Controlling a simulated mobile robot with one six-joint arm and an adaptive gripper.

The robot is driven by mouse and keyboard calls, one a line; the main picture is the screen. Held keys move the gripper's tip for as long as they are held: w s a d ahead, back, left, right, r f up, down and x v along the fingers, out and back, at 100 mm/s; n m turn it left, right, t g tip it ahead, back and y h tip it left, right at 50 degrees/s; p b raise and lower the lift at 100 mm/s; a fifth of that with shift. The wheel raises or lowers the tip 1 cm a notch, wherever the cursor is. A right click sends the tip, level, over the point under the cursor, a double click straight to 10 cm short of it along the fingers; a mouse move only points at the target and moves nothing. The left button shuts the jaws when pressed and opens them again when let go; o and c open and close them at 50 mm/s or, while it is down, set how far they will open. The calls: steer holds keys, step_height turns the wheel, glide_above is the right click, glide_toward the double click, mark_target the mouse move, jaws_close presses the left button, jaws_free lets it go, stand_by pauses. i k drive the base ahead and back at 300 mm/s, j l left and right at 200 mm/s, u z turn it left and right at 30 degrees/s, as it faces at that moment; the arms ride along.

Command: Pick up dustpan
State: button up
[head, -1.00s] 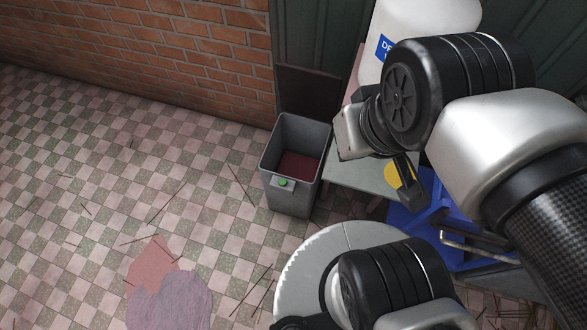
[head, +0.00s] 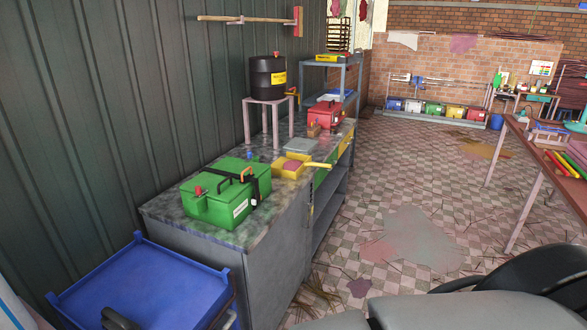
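A yellow, shallow pan-like thing with a short handle pointing right, which looks like the dustpan (head: 288,171), lies on the worktop (head: 226,232) of the grey counter along the left wall. A pinkish patch shows inside it. It sits just beyond the green boxes, with a grey flat piece behind it. Part of my arm shows at the bottom right, well apart from the pan. My gripper's fingers are not clearly visible.
A green box (head: 215,205) stands on the near worktop. A black drum (head: 268,77) on a pink stool and a red box (head: 325,116) stand behind. A blue tray (head: 140,275) is at lower left, with a small black part in front. Stained floor (head: 400,180) lies open rightward.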

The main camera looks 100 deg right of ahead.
mark_target(292, 166)
steer(key=z, duration=0.5)
steer(key=k+z, duration=0.15)
steer(key=z, duration=0.35)
steer(key=l+z, duration=0.1)
steer(key=z, duration=0.4)
steer(key=i+l+z, duration=0.4)
steer(key=i+l, duration=0.15)
steer(key=l, duration=0.25)
steer(key=i+l+z, duration=0.45)
steer(key=i+l, duration=0.65)
steer(key=i, duration=0.15)
